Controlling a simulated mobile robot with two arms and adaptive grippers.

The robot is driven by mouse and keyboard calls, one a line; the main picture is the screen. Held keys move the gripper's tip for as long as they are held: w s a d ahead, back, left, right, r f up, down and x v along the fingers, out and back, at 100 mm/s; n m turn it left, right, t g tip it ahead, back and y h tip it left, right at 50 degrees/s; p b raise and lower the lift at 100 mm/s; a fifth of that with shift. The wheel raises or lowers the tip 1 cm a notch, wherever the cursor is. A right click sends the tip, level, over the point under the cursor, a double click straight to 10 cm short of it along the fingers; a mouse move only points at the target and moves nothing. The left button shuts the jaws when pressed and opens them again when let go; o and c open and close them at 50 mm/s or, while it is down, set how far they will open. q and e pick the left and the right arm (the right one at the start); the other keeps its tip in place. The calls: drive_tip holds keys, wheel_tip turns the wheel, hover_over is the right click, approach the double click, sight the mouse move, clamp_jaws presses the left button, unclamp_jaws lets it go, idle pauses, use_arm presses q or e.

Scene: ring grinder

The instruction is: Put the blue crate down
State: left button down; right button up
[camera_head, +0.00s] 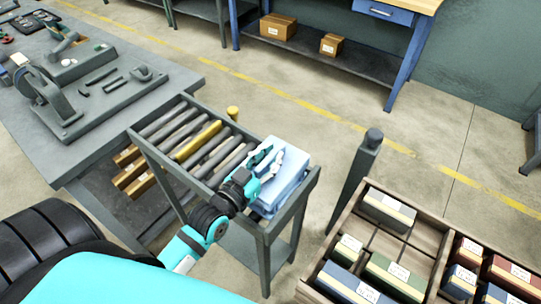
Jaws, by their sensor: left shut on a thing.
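The light-blue crate (296,157) is at the right end of the roller stand (150,152), inside or just above its raised frame. I cannot tell whether its underside touches the stand. My left gripper (267,160) reaches in from the lower left and is shut on the crate's near left side. The gripper and wrist hide part of that side. My right gripper is not in view.
Dark rollers and one yellow roller (198,141) fill the stand left of the crate. A grey post (356,180) and a wooden bin (340,235) of labelled boxes stand to the right. A grey workbench (110,120) with a fixture adjoins the stand's left end.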

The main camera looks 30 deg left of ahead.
use_arm(q)
drive_tip(key=c, duration=1.6)
unclamp_jaws()
drive_tip(key=shift+f, duration=0.1)
drive_tip(key=o, duration=0.4)
